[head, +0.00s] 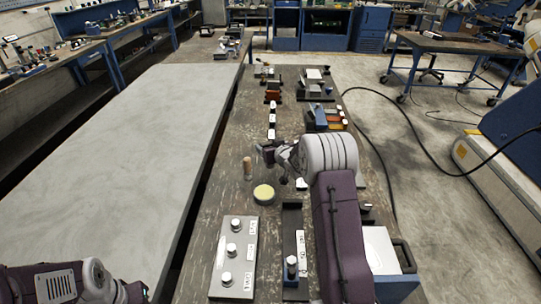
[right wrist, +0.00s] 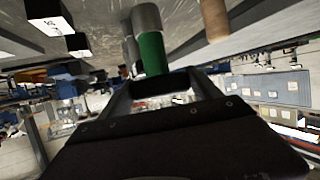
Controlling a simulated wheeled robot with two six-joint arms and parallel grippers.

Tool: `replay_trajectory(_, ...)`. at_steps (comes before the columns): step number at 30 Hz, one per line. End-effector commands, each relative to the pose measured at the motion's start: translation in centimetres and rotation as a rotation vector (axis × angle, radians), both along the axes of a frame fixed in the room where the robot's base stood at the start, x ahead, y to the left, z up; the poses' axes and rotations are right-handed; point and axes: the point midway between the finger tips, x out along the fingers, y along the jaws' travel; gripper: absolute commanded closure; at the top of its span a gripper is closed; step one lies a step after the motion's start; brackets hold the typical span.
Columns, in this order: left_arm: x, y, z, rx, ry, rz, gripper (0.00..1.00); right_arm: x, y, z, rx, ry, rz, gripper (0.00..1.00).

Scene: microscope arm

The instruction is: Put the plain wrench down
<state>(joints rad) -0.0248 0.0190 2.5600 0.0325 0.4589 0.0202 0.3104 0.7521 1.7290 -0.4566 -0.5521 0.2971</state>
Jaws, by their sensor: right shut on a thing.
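My right gripper (head: 268,152) is held above the dark workbench, left of my right forearm. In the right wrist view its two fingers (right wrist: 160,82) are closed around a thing. A green cylinder with a grey end (right wrist: 152,52) shows right at the fingertips and seems to be the held plain wrench; its full shape is hidden. In the head view the held thing is too small to make out. My left arm shows at the lower left, but its gripper is out of frame.
On the bench (head: 215,180) stand a wooden cylinder (head: 247,168), a pale yellow round disc (head: 263,194) and a grey plate with several knobs (head: 234,257). A dark narrow tray (head: 293,240) lies beside the plate. Several small blocks and fixtures fill the far end. The pale table (head: 120,150) is bare.

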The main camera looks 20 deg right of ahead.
Motion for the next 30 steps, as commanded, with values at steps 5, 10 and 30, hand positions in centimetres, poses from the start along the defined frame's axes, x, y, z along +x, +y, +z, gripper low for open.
replay_trajectory(5, 0.0, 0.0, -0.4, 0.000, 0.000, 0.000, 0.64, 0.0, 0.0, -2.9, 0.002, 0.001, -0.001, 0.92)
replay_trajectory(10, 0.0, 0.0, -0.4, 0.000, 0.000, 0.000, 0.64, 0.0, 0.0, -3.7, -0.001, -0.003, 0.000, 0.92)
replay_trajectory(30, 0.0, 0.0, -0.6, 0.000, 0.000, 0.000, 0.64, -0.1, 0.0, -4.0, 0.000, 0.001, 0.000, 0.06)
